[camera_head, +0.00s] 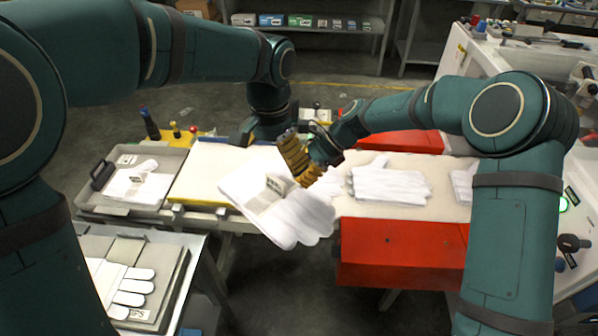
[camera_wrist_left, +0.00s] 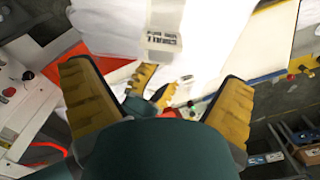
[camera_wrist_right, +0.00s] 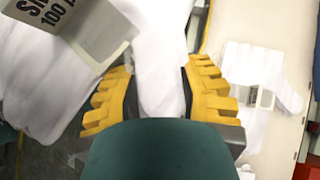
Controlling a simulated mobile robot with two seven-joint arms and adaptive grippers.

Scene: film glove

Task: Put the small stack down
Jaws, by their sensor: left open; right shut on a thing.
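A small stack of white gloves (camera_head: 277,209) with a printed label hangs tilted from my right gripper (camera_head: 303,165). My right gripper is shut on its edge, and in the right wrist view the white cloth (camera_wrist_right: 160,60) runs between the fingers. The stack is in front of the white board with a yellow edge (camera_head: 205,172) and the belt. My left gripper (camera_head: 264,140) is open and empty, just behind the stack. In the left wrist view, the labelled stack (camera_wrist_left: 205,38) shows beyond its spread fingers (camera_wrist_left: 160,105). The stack hides part of the board's right end.
More white gloves (camera_head: 388,186) lie on the pale belt (camera_head: 345,208), with red housings (camera_head: 400,252) around it. A grey tray (camera_head: 98,204) at left holds gloves. Another tray (camera_head: 178,285) with gloves is at lower left. Bottles (camera_head: 150,125) stand behind the tray.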

